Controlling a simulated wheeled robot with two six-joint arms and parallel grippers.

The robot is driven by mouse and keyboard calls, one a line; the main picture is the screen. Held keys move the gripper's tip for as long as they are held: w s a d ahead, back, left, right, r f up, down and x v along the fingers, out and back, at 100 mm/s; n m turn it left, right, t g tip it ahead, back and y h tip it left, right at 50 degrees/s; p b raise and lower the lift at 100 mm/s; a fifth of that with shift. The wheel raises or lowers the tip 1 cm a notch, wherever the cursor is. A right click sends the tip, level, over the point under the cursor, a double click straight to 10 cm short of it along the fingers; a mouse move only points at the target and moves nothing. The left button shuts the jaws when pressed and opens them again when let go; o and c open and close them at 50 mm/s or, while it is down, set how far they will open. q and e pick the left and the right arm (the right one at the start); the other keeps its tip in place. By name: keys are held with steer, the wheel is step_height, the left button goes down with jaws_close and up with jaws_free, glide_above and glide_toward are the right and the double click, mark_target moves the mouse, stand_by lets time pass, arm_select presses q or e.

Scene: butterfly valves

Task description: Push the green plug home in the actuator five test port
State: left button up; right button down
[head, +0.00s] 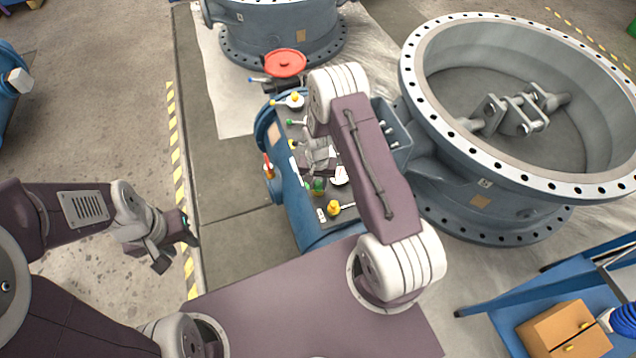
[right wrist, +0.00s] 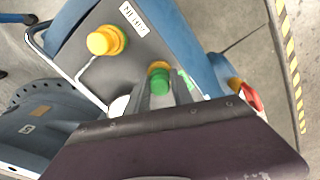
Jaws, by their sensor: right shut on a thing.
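The green plug (right wrist: 160,83) is between the two fingers of my right gripper (right wrist: 163,92) in the right wrist view. A yellow ring (right wrist: 157,67) shows right behind the plug; I cannot tell how deep the plug sits in it. In the head view the green plug (head: 318,187) shows just below my right gripper (head: 317,176), over the top panel of the blue actuator (head: 303,218). My left gripper (head: 177,252) hangs open and empty over the floor, left of the actuator.
A yellow knob (right wrist: 103,40) with a bent metal tube and a white label (right wrist: 133,17) are on the panel. A red-handled valve (head: 268,166) is on the actuator's left side. The large flanged valve body (head: 480,165) stands to the right.

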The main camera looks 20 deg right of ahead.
mark_target(318, 183)
steer(key=shift+f, duration=0.2)
steer(key=c, duration=1)
jaws_free()
steer(key=shift+c, duration=0.2)
steer(key=shift+o, duration=0.4)
steer(key=o, duration=0.4)
steer(key=shift+r, duration=0.1)
step_height(318, 183, up, 8)
steer(key=p, duration=0.6)
steer(key=shift+f, duration=0.25)
